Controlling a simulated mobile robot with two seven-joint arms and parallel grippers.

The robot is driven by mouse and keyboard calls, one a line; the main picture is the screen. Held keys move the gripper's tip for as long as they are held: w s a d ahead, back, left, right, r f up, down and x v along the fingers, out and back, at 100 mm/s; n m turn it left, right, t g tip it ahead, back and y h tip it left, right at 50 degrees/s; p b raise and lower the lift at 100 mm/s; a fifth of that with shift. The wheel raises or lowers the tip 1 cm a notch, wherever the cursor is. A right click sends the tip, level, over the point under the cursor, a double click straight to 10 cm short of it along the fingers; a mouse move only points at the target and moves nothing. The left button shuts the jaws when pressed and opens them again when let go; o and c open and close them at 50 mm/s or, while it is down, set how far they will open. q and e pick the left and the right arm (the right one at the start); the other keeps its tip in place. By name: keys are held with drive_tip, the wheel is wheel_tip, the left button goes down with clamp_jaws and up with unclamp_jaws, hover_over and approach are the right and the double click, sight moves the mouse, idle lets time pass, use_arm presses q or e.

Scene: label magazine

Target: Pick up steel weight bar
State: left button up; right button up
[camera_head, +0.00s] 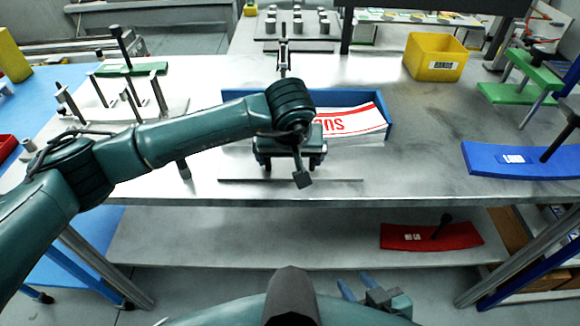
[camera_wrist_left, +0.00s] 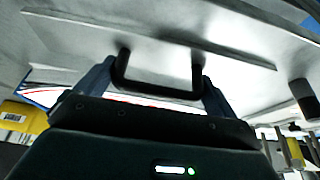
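The steel weight bar (camera_head: 340,180) is a long thin grey strip at the front of the steel table, before the blue label box. In the left wrist view the bar (camera_wrist_left: 150,40) runs slantwise and carries a black U-shaped handle (camera_wrist_left: 160,90). My left gripper (camera_head: 290,165) is directly over the bar, fingers spread. In the left wrist view its fingers stand at the two ends of the handle, very close to it; I cannot tell whether they touch. The gripper hides the handle in the head view. My right gripper (camera_head: 357,285) is low at the bottom, open and empty.
The blue box (camera_head: 388,120) with red-and-white labels (camera_head: 350,121) is just behind the bar. A yellow bin (camera_head: 434,57) stands behind, a blue curved plate (camera_head: 520,165) at right, and a red one (camera_head: 430,237) on the lower shelf. A rack of posts (camera_head: 125,105) is at left.

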use_arm(q)
drive_tip(key=c, duration=1.5)
drive_tip(key=shift+w+r, duration=0.1)
drive_tip(key=shift+r, duration=0.15)
